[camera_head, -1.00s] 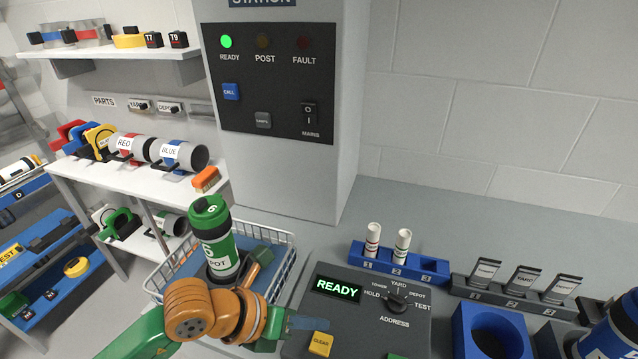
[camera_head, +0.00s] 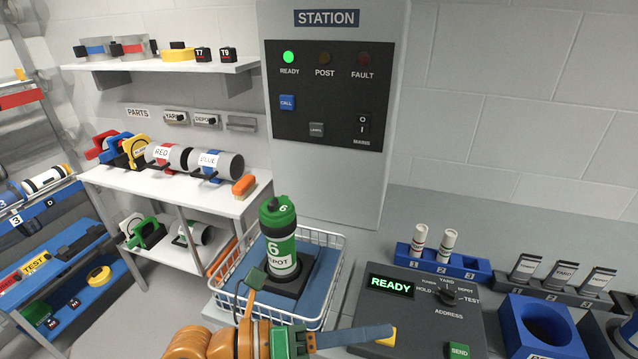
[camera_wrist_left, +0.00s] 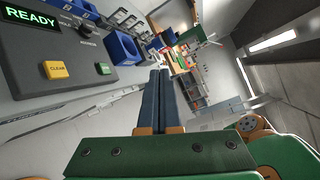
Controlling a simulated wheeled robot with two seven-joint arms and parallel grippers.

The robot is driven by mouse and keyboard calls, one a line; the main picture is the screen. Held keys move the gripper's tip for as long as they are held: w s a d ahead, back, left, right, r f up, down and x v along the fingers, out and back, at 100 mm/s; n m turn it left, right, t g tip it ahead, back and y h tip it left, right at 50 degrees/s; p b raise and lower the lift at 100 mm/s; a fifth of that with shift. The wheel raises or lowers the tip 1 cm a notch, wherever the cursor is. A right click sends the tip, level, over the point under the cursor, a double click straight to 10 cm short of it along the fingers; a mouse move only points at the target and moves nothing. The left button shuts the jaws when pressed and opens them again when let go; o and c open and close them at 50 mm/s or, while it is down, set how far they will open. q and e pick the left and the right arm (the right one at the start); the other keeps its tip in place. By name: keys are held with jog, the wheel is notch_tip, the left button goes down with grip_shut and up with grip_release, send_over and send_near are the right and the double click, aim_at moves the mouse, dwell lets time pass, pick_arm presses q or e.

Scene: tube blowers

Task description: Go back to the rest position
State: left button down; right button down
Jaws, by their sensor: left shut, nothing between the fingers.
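My left gripper (camera_head: 352,337) shows at the bottom middle of the head view, below the basket and in front of the control panel. Its two blue-grey fingers lie together and it is shut and empty. The fingers also show pressed together in the left wrist view (camera_wrist_left: 160,100). The green and white carrier marked 6 and DEPOT (camera_head: 280,240) stands upright on a dark base in the wire basket (camera_head: 335,245), apart from the gripper. My right gripper is not in view.
The control panel (camera_head: 405,315) reads READY, with its CLEAR button (camera_wrist_left: 56,69) clear of the fingers. A blue rack (camera_head: 440,262) holds two white tubes. A blue ring holder (camera_head: 540,335) stands to the right. Shelves of parts (camera_head: 165,185) stand at left.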

pick_arm(q)
jog(key=w+a+r+n+t+h, duration=0.1)
jog(key=w+a+r+n+t, duration=0.4)
jog(key=a+r+n+t, duration=0.65)
jog(key=w+a+f+n+t+y, duration=0.1)
jog(key=w+a+f+n+y, duration=0.1)
jog(key=a+f+n+y, duration=0.65)
jog(key=w+a+f+n+t+y, duration=0.1)
jog(key=w+a+f+n+y, duration=0.25)
jog(key=f+n+y, duration=0.9)
jog(key=s+f+n+g+h, duration=0.45)
jog(key=s+f+g, duration=0.95)
jog(key=s+f, duration=0.5)
notch_tip(320, 180, down, 13)
jog(key=s, duration=0.2)
jog(key=s+a+f+g+y, duration=0.1)
jog(key=s+a+f, duration=0.1)
jog(key=s+f, duration=0.8)
jog(key=s, duration=0.3)
jog(key=shift+f+g, duration=0.35)
